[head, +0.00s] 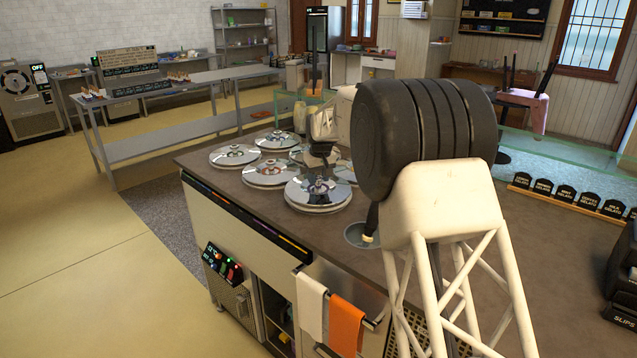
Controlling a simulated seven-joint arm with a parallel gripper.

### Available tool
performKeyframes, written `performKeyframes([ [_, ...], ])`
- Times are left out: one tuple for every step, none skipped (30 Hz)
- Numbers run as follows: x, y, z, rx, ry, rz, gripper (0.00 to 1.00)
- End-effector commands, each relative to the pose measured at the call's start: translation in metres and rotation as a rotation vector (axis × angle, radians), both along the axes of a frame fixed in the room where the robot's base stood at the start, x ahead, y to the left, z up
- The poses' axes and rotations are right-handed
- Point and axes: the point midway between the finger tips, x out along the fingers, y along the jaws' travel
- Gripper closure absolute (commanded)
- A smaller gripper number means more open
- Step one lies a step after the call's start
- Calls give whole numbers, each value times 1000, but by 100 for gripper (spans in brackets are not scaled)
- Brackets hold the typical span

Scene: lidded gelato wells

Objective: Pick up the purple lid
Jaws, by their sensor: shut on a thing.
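Several round, shiny silver lids with dark knobs sit in a cluster on the dark counter (420,262). No lid looks clearly purple from here. My gripper (320,166) points down over the front lid (334,197) and is shut at its knob. The fingertips are small and dark, so the exact grip is hard to see. I cannot tell whether this lid is lifted or resting. Other lids are at the left (222,158), the middle left (258,178) and the back (275,144). My gripper and arm partly hide the lids behind and to the right.
A round well (354,236) with a pale-tipped handle stands in the counter beside my arm. A white towel (312,305) and an orange towel (346,326) hang at the counter's front. Black flavour signs (566,192) line the right side. A glass guard (570,150) stands behind.

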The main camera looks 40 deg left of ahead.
Motion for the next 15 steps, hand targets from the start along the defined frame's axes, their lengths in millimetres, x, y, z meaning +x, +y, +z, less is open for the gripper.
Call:
performKeyframes([
  [0, 0, 8, 1, -2, 0, 100],
  [0, 0, 12, 2, -2, 0, 100],
  [0, 0, 18, 3, -2, 0, 100],
  [0, 0, 22, 3, -2, 0, 100],
  [0, 0, 27, 3, -2, 0, 100],
  [0, 0, 33, 3, -2, 0, 100],
  [0, 0, 38, 3, -2, 0, 100],
  [0, 0, 42, 2, -2, 0, 100],
  [0, 0, 48, 2, -2, 0, 100],
  [0, 0, 52, 2, -2, 0, 100],
  [0, 0, 56, 1, -2, 0, 100],
  [0, 0, 61, 2, -2, 0, 100],
  [0, 0, 65, 1, -2, 0, 100],
  [0, 0, 68, 1, -2, 0, 100],
  [0, 0, 73, 1, -2, 0, 100],
])
